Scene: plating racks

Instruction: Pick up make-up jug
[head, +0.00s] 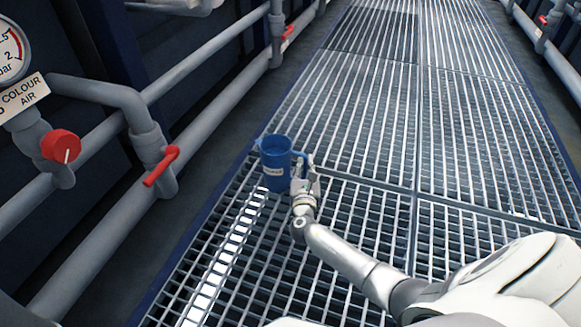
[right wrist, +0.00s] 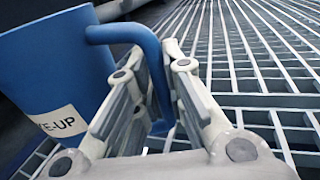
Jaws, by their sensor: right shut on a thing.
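The make-up jug (head: 276,160) is blue with a white label and a handle on its right side. It looks upright, over the metal grating left of the middle of the head view. In the right wrist view the jug (right wrist: 50,75) fills the left side, its label reading "E-UP". My right gripper (head: 304,178) is at the jug's right side. In the right wrist view its fingers (right wrist: 155,95) are shut on the handle (right wrist: 158,75). I cannot tell whether the jug's base touches the grating. My left gripper is not in view.
Grey pipes run along the left, with a red knob (head: 61,146), a red lever (head: 161,166) and a pressure gauge (head: 10,52) labelled "COLOUR AIR". The grating walkway (head: 370,110) is clear ahead. More pipework (head: 545,40) runs along the right.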

